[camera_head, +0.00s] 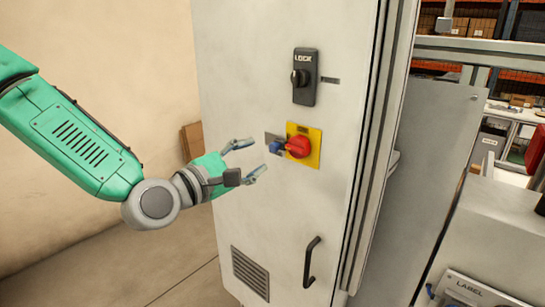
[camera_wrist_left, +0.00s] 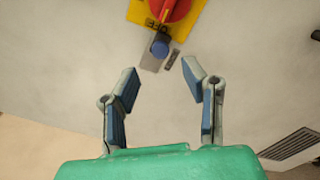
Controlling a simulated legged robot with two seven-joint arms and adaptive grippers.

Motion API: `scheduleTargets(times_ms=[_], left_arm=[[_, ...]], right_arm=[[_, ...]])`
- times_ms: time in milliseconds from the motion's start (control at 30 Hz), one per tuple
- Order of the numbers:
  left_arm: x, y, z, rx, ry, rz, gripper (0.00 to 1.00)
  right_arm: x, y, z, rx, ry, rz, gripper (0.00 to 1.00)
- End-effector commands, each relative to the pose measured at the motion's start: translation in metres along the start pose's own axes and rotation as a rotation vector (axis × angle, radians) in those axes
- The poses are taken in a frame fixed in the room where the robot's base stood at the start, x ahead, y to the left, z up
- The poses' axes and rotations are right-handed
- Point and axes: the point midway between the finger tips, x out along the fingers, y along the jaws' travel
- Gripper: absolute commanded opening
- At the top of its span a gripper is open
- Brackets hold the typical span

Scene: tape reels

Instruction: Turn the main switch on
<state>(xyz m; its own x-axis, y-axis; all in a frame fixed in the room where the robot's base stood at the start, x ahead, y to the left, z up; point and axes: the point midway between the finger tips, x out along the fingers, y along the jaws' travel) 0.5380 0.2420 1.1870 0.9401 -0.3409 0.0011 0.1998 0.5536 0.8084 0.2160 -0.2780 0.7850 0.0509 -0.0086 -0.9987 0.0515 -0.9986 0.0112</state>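The main switch (camera_head: 298,147) is a red rotary knob on a yellow plate (camera_head: 315,150), on the front of a tall light-grey cabinet (camera_head: 235,100). A blue part (camera_head: 275,147) sticks out beside the knob over a small grey plate. In the left wrist view the red knob (camera_wrist_left: 176,8) is cut off at the top edge, with the blue part (camera_wrist_left: 160,46) below it. My left gripper (camera_head: 250,158) is open and empty, to the left of the switch and apart from it. Its two fingers (camera_wrist_left: 160,80) are spread below the blue part. My right gripper is not in view.
A black lock handle (camera_head: 305,77) sits above the switch. A black door handle (camera_head: 311,262) and a vent (camera_head: 250,273) are lower on the cabinet. A grey machine (camera_head: 490,215) stands at the right. A beige wall (camera_head: 100,60) is behind my arm.

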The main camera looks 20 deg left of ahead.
Motion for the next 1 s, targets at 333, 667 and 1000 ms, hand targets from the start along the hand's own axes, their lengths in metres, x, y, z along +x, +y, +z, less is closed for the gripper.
scheduleTargets(times_ms=[333,667,1000], left_arm=[[0.056,0.000,0.000,0.001,-0.001,0.000,0.39],[0.065,0.000,0.000,-0.002,-0.001,0.000,0.39],[0.065,0.001,0.000,-0.002,0.000,0.000,0.00]], right_arm=[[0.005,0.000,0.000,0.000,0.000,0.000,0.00],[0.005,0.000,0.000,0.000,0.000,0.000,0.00],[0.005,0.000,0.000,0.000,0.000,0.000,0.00]])
